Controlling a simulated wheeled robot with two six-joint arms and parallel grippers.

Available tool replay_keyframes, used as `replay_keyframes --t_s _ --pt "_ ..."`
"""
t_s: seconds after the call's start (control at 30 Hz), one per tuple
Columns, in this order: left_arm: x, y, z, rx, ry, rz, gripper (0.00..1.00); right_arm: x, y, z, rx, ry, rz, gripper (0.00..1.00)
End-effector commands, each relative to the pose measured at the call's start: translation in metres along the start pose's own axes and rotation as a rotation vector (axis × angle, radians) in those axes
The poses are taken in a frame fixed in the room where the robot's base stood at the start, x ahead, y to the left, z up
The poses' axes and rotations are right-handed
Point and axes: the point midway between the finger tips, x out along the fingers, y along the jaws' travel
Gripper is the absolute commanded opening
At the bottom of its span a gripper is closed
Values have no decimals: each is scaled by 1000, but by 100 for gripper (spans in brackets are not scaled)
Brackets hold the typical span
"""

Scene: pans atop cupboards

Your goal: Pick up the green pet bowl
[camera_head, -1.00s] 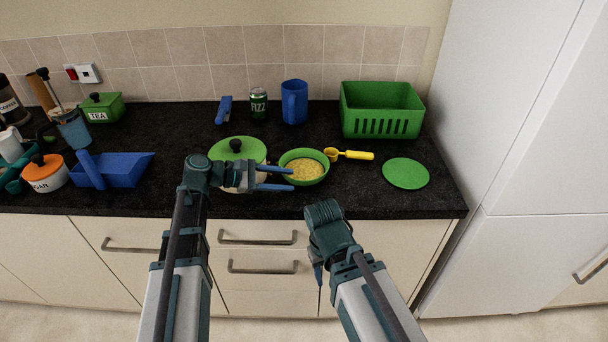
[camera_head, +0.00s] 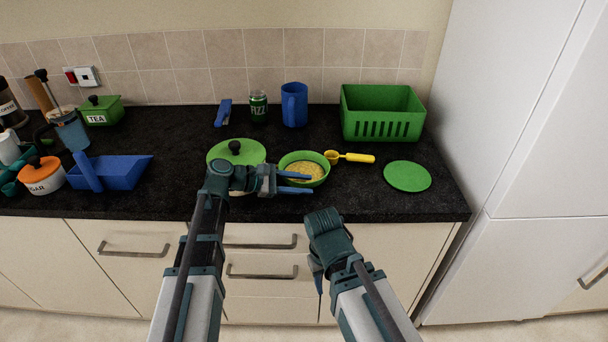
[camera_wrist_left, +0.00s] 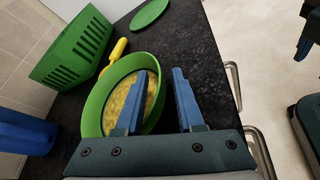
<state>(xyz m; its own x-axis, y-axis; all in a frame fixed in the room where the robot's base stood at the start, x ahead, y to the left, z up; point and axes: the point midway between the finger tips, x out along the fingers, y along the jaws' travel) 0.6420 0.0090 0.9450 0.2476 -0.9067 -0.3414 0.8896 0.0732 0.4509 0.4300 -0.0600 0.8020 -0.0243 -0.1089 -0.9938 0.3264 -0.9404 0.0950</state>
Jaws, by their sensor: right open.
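The green pet bowl (camera_head: 318,158) sits upright on the dark worktop with yellow grain-like food in it. It also shows in the left wrist view (camera_wrist_left: 90,112). My left gripper (camera_head: 302,183) is open with its two blue fingers at the bowl's near side. In the left wrist view my left gripper (camera_wrist_left: 160,95) has one finger over the bowl's inside and the other outside, with the near rim between them. I cannot tell whether either finger touches it. My right gripper (camera_head: 319,277) hangs low in front of the drawers, open, partly hidden behind its own wrist.
A green-lidded pot (camera_head: 228,152) stands just left of the bowl. A yellow scoop (camera_head: 352,157), a green disc (camera_head: 407,176) and a green basket (camera_head: 380,127) lie to the right.

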Motion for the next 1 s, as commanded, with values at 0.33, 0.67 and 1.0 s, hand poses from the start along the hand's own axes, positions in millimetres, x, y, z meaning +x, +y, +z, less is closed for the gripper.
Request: replay_keyframes --t_s 0.33,0.67,1.0 --pt "0 0 0 0 0 0 0 0 0 0 0 0 0 50" --pt "0 0 0 0 1 -1 0 0 0 0 0 0 0 50" --pt "0 0 0 0 1 -1 0 0 0 0 0 0 0 50"
